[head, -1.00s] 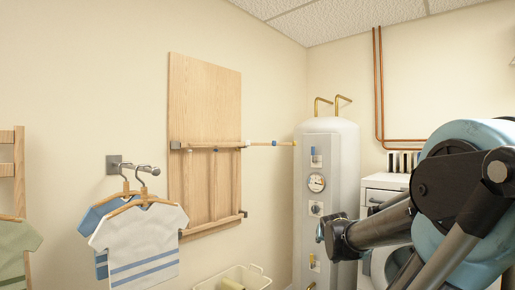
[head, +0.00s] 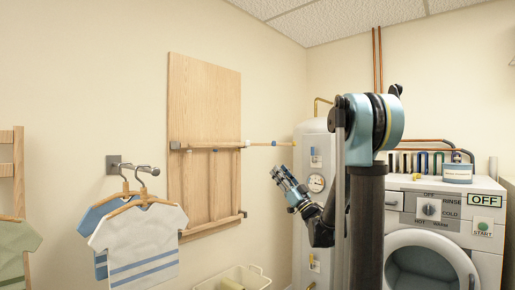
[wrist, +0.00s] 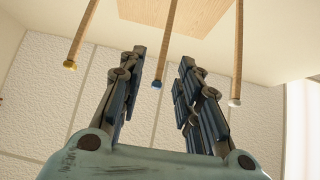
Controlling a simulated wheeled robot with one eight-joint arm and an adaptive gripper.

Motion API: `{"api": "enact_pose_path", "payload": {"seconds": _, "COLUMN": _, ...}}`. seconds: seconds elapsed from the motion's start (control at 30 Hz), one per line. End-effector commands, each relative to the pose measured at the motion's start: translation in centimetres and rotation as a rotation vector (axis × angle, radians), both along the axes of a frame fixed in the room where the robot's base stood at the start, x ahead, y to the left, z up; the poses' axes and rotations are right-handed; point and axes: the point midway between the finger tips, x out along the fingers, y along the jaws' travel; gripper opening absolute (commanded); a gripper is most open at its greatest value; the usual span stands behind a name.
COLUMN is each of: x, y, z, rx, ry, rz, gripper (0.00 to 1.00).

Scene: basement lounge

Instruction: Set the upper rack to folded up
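The upper rack (head: 262,144) is on the wooden wall panel (head: 205,100). Its rods stand out from the panel at mid height, with small coloured tips. In the wrist view, three rods show from below: a yellow-tipped rod (wrist: 84,35), a blue-tipped rod (wrist: 166,42) and a white-tipped rod (wrist: 238,50). My gripper (head: 277,172) is below and to the right of the rods in the head view, with its fingers pointing up and left. No contact with the rods is clear.
A lower rail (head: 212,226) crosses the panel's bottom. Shirts (head: 140,240) hang on a wall hook (head: 130,167) to the left. A white water heater (head: 311,145) stands behind my arm. A washing machine (head: 443,240) is right, and a basket (head: 245,278) is below the panel.

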Motion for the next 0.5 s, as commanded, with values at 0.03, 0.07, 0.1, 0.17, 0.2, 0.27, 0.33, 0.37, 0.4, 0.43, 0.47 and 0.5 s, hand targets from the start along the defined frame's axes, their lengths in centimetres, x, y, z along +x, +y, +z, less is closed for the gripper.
{"api": "enact_pose_path", "payload": {"seconds": 0.03, "x": -0.2, "y": 0.2, "z": 0.0, "rx": 0.000, "ry": -0.011, "rz": 0.017, "gripper": 0.32}}
{"api": "enact_pose_path", "payload": {"seconds": 0.07, "x": -0.2, "y": 0.4, "z": 0.0, "rx": 0.000, "ry": -0.015, "rz": 0.025, "gripper": 0.32}}
{"api": "enact_pose_path", "payload": {"seconds": 0.1, "x": -0.3, "y": 0.5, "z": 0.1, "rx": 0.000, "ry": -0.020, "rz": 0.031, "gripper": 0.32}}
{"api": "enact_pose_path", "payload": {"seconds": 0.17, "x": -0.2, "y": 0.8, "z": 0.4, "rx": -0.001, "ry": -0.022, "rz": 0.036, "gripper": 0.32}}
{"api": "enact_pose_path", "payload": {"seconds": 0.2, "x": 0.0, "y": 0.9, "z": 0.6, "rx": -0.001, "ry": -0.022, "rz": 0.036, "gripper": 0.32}}
{"api": "enact_pose_path", "payload": {"seconds": 0.27, "x": 0.3, "y": 1.3, "z": 1.1, "rx": -0.001, "ry": -0.022, "rz": 0.036, "gripper": 0.32}}
{"api": "enact_pose_path", "payload": {"seconds": 0.33, "x": 0.7, "y": 2.0, "z": 1.9, "rx": -0.001, "ry": -0.021, "rz": 0.036, "gripper": 0.32}}
{"api": "enact_pose_path", "payload": {"seconds": 0.37, "x": 0.9, "y": 2.3, "z": 2.2, "rx": -0.001, "ry": -0.021, "rz": 0.036, "gripper": 0.32}}
{"api": "enact_pose_path", "payload": {"seconds": 0.4, "x": 1.2, "y": 2.6, "z": 2.7, "rx": -0.001, "ry": -0.021, "rz": 0.036, "gripper": 0.32}}
{"api": "enact_pose_path", "payload": {"seconds": 0.43, "x": 1.5, "y": 2.9, "z": 3.1, "rx": -0.001, "ry": -0.021, "rz": 0.036, "gripper": 0.32}}
{"api": "enact_pose_path", "payload": {"seconds": 0.47, "x": 1.7, "y": 3.2, "z": 3.5, "rx": -0.001, "ry": -0.022, "rz": 0.035, "gripper": 0.32}}
{"api": "enact_pose_path", "payload": {"seconds": 0.5, "x": 2.0, "y": 3.6, "z": 4.0, "rx": 0.000, "ry": -0.021, "rz": 0.035, "gripper": 0.32}}
